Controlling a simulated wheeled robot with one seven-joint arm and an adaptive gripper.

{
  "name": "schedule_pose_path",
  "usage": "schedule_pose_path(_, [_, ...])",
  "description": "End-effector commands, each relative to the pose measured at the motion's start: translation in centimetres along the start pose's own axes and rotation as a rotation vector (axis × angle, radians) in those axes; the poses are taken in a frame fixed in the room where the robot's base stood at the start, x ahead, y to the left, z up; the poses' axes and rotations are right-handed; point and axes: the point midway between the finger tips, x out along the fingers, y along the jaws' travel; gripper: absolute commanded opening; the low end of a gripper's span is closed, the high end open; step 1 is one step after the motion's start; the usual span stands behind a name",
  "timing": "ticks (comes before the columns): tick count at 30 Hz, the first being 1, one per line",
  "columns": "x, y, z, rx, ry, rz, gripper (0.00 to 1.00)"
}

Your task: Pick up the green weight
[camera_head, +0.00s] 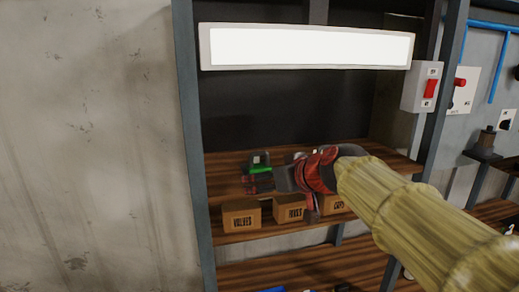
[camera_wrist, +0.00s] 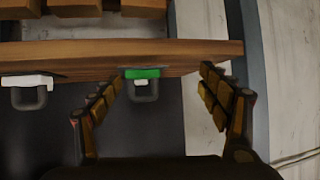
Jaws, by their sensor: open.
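The green weight (camera_head: 260,169) sits on the wooden shelf in the head view, with a dark grey handle above its green part. In the wrist view the green weight (camera_wrist: 142,73) shows between my fingers, a little left of the middle, with its handle pointing down in the picture. My gripper (camera_wrist: 160,77) is open and empty, with one finger on each side of the weight in the picture. I cannot tell how far ahead of the fingertips it is. In the head view my gripper (camera_head: 262,182) partly covers the weight's lower part.
A white weight (camera_wrist: 27,81) stands on the same shelf (camera_wrist: 90,56), left in the wrist view. Cardboard boxes (camera_head: 241,216) labelled valves, tools and caps line a lower level. A grey rack post (camera_head: 190,140) stands left of the weights in the head view. A lit panel (camera_head: 305,47) hangs above.

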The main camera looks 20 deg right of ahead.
Motion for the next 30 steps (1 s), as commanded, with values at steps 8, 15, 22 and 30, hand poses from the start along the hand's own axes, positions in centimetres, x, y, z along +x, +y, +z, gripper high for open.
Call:
schedule_pose_path(8, [2.8, 3.6, -5.7, -0.025, 0.113, 0.040, 0.77])
schedule_pose_path(15, [5.2, 3.7, -6.0, -0.026, 0.114, 0.040, 0.77])
schedule_pose_path(22, [8.2, 4.0, -5.8, -0.025, 0.112, 0.040, 0.77])
schedule_pose_path(30, [10.2, 4.0, -6.0, -0.027, 0.116, 0.041, 0.77])
